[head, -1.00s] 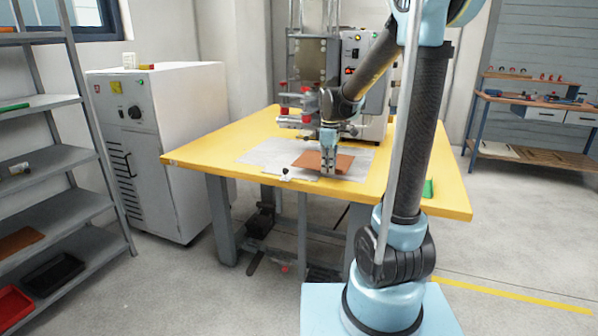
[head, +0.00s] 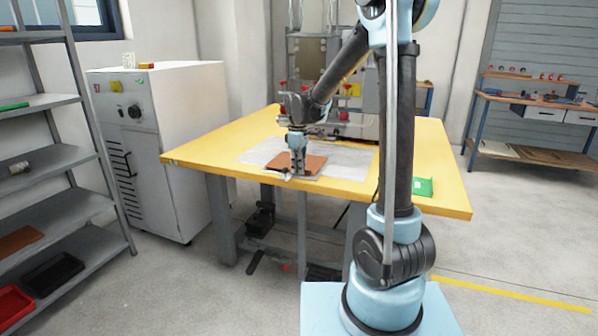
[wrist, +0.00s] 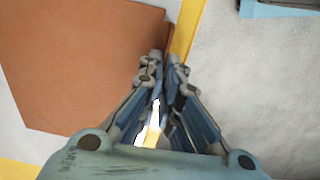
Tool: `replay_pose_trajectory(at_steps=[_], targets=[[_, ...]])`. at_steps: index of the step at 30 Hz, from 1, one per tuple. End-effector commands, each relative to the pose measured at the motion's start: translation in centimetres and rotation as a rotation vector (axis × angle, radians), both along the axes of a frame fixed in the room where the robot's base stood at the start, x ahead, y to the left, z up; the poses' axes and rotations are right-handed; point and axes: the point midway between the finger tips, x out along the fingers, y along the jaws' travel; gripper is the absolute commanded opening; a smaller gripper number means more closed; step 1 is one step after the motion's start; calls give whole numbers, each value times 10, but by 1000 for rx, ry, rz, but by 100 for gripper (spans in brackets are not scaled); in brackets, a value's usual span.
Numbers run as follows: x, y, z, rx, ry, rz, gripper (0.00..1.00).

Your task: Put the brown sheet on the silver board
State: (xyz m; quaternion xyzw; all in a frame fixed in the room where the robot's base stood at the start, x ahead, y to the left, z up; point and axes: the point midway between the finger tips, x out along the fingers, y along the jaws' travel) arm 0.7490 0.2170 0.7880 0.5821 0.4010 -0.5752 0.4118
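The brown sheet (head: 313,164) is at the front left of the silver board (head: 350,158), a pale grey flat panel on the yellow table. It fills the upper left of the wrist view (wrist: 80,60). My gripper (head: 298,174) points down at the sheet's front edge. In the wrist view its fingertips (wrist: 167,56) are closed together on that edge. The sheet overlaps the board in the picture; whether it touches it or is held just above, I cannot tell.
The yellow table (head: 440,175) carries a machine (head: 370,105) at the back and a green item (head: 423,187) at the right. A grey shelf (head: 60,215) and a white cabinet (head: 165,140) stand at the left. The board's right part is clear.

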Motion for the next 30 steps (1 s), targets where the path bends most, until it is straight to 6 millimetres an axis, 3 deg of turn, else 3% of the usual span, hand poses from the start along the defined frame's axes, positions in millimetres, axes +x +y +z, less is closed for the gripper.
replay_pose_trajectory(at_steps=[3,11,15,25,30], targets=[[0,0,-9,0,0,0,0],[0,-1,-9,0,0,-1,0],[0,-2,-9,0,0,-2,25],[0,-2,-9,0,0,-2,25],[0,-2,3,0,0,-2,25]])
